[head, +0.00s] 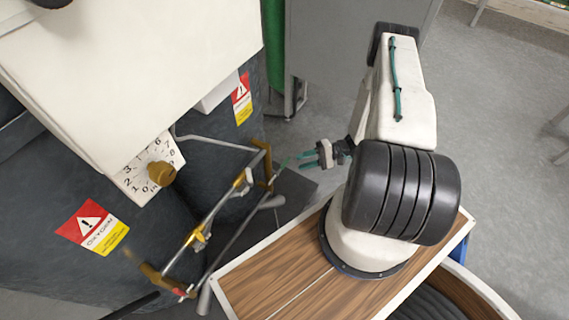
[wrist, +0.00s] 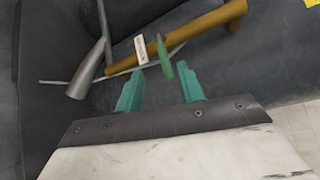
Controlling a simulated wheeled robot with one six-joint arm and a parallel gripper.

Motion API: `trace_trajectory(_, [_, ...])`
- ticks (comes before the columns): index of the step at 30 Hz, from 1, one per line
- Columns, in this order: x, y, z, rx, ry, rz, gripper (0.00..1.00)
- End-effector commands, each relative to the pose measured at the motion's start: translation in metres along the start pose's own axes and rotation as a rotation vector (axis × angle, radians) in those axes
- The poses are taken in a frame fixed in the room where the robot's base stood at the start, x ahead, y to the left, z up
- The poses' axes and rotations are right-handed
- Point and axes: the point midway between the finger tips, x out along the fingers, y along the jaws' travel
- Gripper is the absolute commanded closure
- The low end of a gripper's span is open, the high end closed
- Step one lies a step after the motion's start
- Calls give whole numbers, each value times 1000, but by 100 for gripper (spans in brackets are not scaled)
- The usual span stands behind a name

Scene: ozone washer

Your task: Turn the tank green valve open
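The green valve lever (wrist: 164,57) is a thin green handle on the brass pipe (wrist: 192,31) in the wrist view. In the head view the lever (head: 285,162) shows small and thin beside the brass fitting (head: 266,163). My gripper (wrist: 157,74) has two teal fingers, spread apart and empty. The lever is just ahead of the fingertips, nearer the right finger in the wrist view. In the head view my gripper (head: 304,160) points left at the lever, with its tips close to it. I cannot tell whether they touch.
A dial with a brass knob (head: 161,173) and oxygen warning labels (head: 93,227) are on the dark tanks at left. Grey pipes (head: 236,241) run below the brass fittings. A wooden-topped surface (head: 275,285) lies under my arm. Open floor is at right.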

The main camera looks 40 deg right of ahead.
Motion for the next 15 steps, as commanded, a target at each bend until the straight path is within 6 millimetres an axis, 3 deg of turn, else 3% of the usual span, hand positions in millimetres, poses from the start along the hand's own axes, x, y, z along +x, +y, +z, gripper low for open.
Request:
trace_trajectory(7, [7,-5,-11,-142,28,-12,62])
trace_trajectory(15, [50,-5,-11,-141,26,-10,62])
